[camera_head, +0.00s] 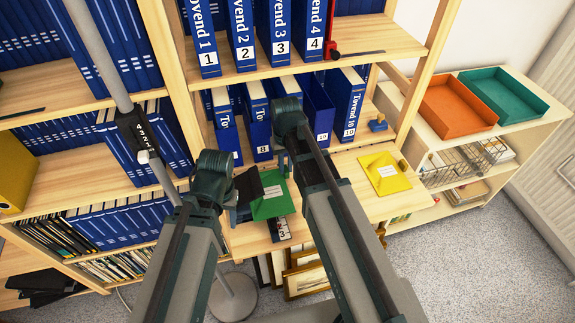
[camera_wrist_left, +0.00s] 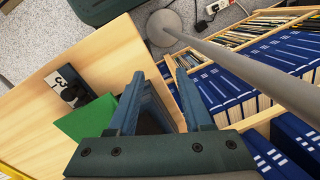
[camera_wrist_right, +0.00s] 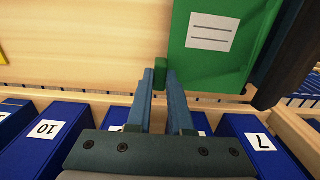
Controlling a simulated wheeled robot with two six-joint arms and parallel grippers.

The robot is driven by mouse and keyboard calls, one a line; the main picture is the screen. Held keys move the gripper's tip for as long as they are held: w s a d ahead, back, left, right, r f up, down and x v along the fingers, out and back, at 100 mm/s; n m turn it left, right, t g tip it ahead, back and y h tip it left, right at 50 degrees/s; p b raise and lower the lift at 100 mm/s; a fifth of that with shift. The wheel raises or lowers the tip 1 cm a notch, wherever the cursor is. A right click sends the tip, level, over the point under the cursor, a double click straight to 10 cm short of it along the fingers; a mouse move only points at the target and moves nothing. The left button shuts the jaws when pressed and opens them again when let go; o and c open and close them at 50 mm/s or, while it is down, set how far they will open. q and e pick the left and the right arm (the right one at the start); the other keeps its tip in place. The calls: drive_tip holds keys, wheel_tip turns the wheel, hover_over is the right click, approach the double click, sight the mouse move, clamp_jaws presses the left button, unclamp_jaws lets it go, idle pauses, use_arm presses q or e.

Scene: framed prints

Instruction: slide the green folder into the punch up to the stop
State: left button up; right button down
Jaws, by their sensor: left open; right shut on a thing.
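The green folder (camera_head: 269,206) with a white label lies on the desk shelf. In the right wrist view the folder (camera_wrist_right: 218,65) has a small green tab at its left edge. My right gripper (camera_head: 283,160) is shut on this tab; its fingertips (camera_wrist_right: 160,80) show there too. The dark punch (camera_head: 248,186) stands at the folder's left side; its dark body (camera_wrist_right: 291,62) is at the folder's right edge in the right wrist view. My left gripper (camera_wrist_left: 155,80) is open, with a dark part between its fingers, beside the folder (camera_wrist_left: 88,121). How deep the folder sits in the punch is hidden.
A black block with a number label (camera_head: 279,229) lies just in front of the folder. A yellow folder (camera_head: 385,172) lies to the right on the shelf. Blue binders (camera_head: 222,122) stand behind. A grey pole (camera_head: 140,130) rises at the left.

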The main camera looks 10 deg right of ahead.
drive_tip(key=shift+a, duration=1.35)
drive_tip(key=c, duration=0.7)
unclamp_jaws()
drive_tip(key=shift+c, duration=0.2)
wheel_tip(320, 180, up, 7)
drive_tip(key=p, duration=0.7)
drive_tip(key=shift+s+f, duration=0.1)
drive_tip(key=shift+s, duration=0.1)
